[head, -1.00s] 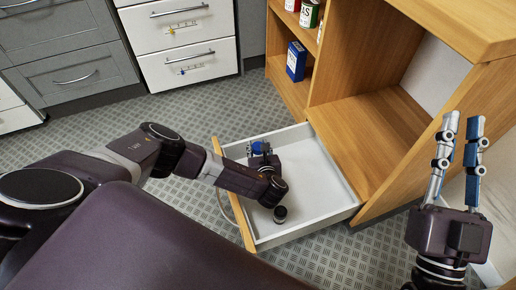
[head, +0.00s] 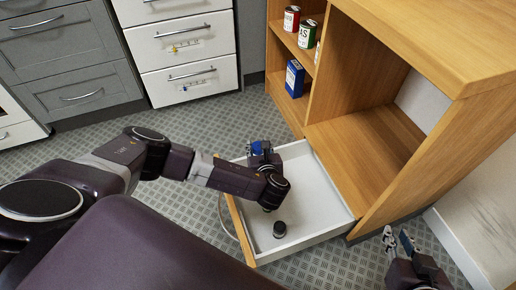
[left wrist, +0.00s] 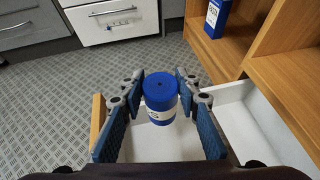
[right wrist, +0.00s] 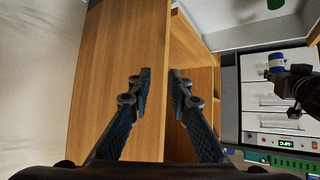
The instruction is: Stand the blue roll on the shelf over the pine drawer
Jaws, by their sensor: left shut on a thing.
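The blue roll (left wrist: 159,98), a short cylinder with a blue top and a pale label, is held upright between the fingers of my left gripper (left wrist: 157,103). In the head view the roll (head: 261,148) shows partly behind my left gripper (head: 264,158), above the far left part of the open drawer. The pine drawer (head: 318,222) is pulled out, with a white inside and a pine front. The shelf (head: 365,138) over it is an empty pine compartment. My right gripper (head: 396,242) is open and empty, right of the drawer; its fingers also show in the right wrist view (right wrist: 159,75).
A small dark jar (head: 279,229) stands in the drawer. Side shelves hold a blue box (head: 294,78), a red can (head: 291,19) and a green can (head: 308,33). An upright pine panel (head: 323,60) divides them from the empty compartment. Patterned floor is free at left.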

